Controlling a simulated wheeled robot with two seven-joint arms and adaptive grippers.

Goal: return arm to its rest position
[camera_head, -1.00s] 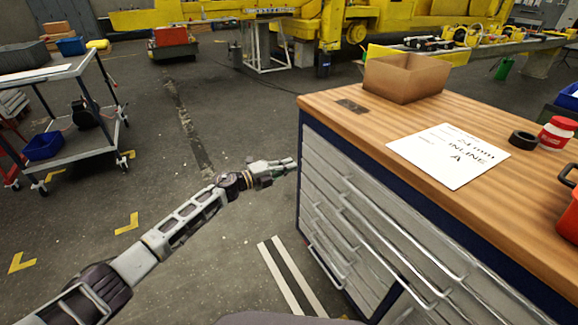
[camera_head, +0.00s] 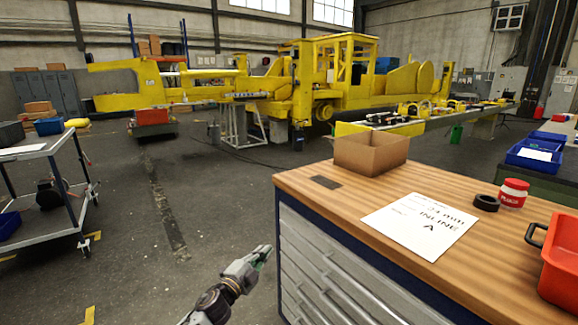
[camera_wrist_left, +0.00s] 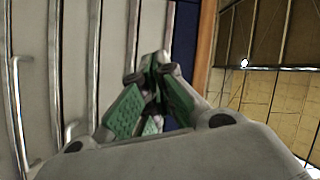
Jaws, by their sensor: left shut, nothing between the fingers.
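My left gripper (camera_head: 262,254) shows low in the head view, left of the workbench (camera_head: 300,184) and below its wooden top. It is shut and empty. In the left wrist view its green-padded fingers (camera_wrist_left: 154,75) come together in front of the grey drawer fronts (camera_wrist_left: 112,40) and a dark blue edge. I cannot tell from these views how far the fingertips are from the drawers. My right gripper is in neither view.
On the bench top stand a cardboard box (camera_head: 371,153), a printed sheet (camera_head: 420,226), a black ring (camera_head: 486,203), a red-and-white jar (camera_head: 513,193) and an orange-red bin (camera_head: 562,262). A trolley (camera_head: 62,190) stands at left. Open floor (camera_head: 180,225) lies between. A yellow machine (camera_head: 335,80) stands behind.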

